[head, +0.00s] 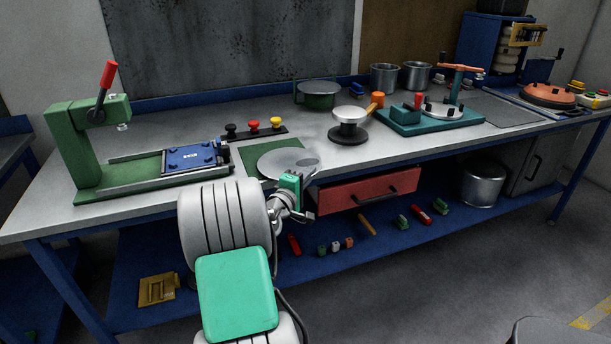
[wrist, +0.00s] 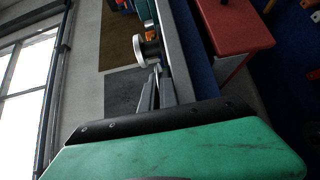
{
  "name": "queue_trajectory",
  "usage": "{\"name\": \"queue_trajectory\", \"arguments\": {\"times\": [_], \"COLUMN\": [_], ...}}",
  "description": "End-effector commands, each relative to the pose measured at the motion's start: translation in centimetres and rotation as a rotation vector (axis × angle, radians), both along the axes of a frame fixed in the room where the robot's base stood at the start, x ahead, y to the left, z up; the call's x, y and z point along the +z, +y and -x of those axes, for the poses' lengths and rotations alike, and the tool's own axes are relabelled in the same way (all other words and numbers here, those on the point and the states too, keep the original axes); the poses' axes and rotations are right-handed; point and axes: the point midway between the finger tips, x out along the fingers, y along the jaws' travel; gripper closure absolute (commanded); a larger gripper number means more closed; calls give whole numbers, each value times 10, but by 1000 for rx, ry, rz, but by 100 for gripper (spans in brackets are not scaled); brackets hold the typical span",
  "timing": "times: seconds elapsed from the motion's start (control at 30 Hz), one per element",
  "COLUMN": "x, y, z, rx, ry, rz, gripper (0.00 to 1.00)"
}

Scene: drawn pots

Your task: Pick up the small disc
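A flat grey disc (head: 280,163) lies on a green mat (head: 250,158) near the front edge of the workbench. A smaller silver disc (head: 350,113) tops a dark round stand further back right; it also shows sideways in the wrist view (wrist: 140,52). I cannot tell for certain which of the two the task names. My gripper (head: 306,188) is at the bench front edge, close to the right side of the flat disc. In the wrist view its narrow fingers (wrist: 157,75) converge toward their tips. Whether anything is between them is unclear.
A red drawer (head: 365,190) hangs under the bench, right of my gripper. A green press (head: 85,140) with a blue plate stands left. Red, yellow and black knobs (head: 254,129) stand behind the mat. A teal fixture (head: 430,118) and pots (head: 384,77) stand further right.

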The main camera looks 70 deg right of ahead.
Motion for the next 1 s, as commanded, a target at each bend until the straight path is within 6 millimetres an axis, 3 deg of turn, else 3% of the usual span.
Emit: {"name": "queue_trajectory", "arguments": {"times": [0.1,0.33,0.5,0.6,0.77,1.0], "x": [26,88,103,112,118,118], "y": [1,55,105,123,137,138], "z": [0,-11,-20,-22,-23,-23], "rx": [1,5,7,5,1,0], "ry": [-5,-7,-3,-2,-2,-1], "rz": [5,5,2,2,2,1], "gripper": [100,100,100,100,100,100]}}
